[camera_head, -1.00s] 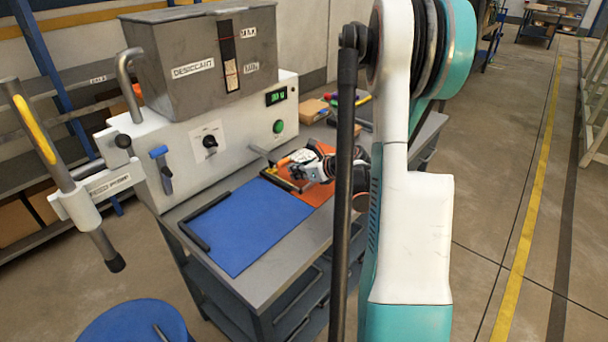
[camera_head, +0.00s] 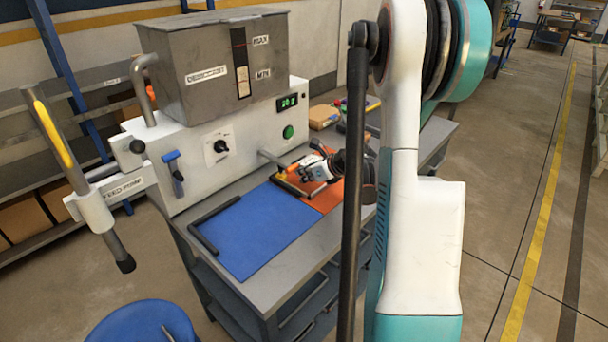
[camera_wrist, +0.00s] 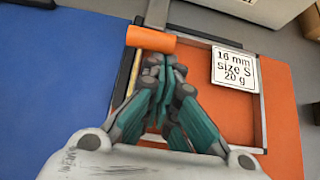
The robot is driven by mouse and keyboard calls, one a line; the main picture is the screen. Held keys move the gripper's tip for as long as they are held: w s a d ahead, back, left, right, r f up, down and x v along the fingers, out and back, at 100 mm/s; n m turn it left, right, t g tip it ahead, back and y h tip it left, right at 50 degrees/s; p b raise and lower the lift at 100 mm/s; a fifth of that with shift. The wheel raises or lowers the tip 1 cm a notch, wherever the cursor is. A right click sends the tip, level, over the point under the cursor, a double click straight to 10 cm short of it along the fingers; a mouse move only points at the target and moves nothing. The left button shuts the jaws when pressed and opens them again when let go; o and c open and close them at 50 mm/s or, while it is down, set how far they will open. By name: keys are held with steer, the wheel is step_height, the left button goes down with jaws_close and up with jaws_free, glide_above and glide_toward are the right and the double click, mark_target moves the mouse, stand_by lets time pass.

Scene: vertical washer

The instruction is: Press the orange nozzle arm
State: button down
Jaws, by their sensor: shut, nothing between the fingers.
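The orange nozzle arm shows in the wrist view as a short orange cylinder (camera_wrist: 150,40), lying crosswise at the end of a grey tube. In the head view the grey tube (camera_head: 272,158) sticks out from the machine's front, and my gripper hides the orange piece. My gripper (camera_wrist: 160,62) is shut and empty, its fingertips right at the near side of the orange cylinder. I cannot tell whether they touch it. In the head view my gripper (camera_head: 308,168) is low over the orange mat (camera_head: 326,198).
A blue mat (camera_head: 245,232) is left of the orange one. A label card (camera_wrist: 234,68) and a framed tray (camera_wrist: 262,125) lie beside the gripper. A blue stool (camera_head: 140,322) stands in front.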

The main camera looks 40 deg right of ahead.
steer(key=shift+r, duration=0.2)
steer(key=shift+r+g+p, duration=0.7)
steer(key=shift+g+p, duration=0.1)
steer(key=shift+p, duration=0.15)
steer(key=shift+r+p, duration=0.35)
steer(key=shift+p, duration=0.05)
steer(key=w+r+g+p, duration=0.1)
steer(key=r+p, duration=0.2)
steer(key=w+r+g+p, duration=0.1)
steer(key=r+g+p, duration=0.1)
steer(key=r+p, duration=0.1)
steer(key=w+r+g+p, duration=0.1)
steer(key=r+p, duration=0.1)
steer(key=r, duration=0.1)
steer(key=shift+a+r+g+h+p, duration=0.15)
steer(key=shift+g+h+p, duration=0.15)
steer(key=shift+p, duration=0.1)
steer(key=w+r+p, duration=0.3)
steer(key=w+r, duration=0.3)
steer(key=w, duration=0.2)
steer(key=shift+w+a+r, duration=0.2)
steer(key=shift+a, duration=0.1)
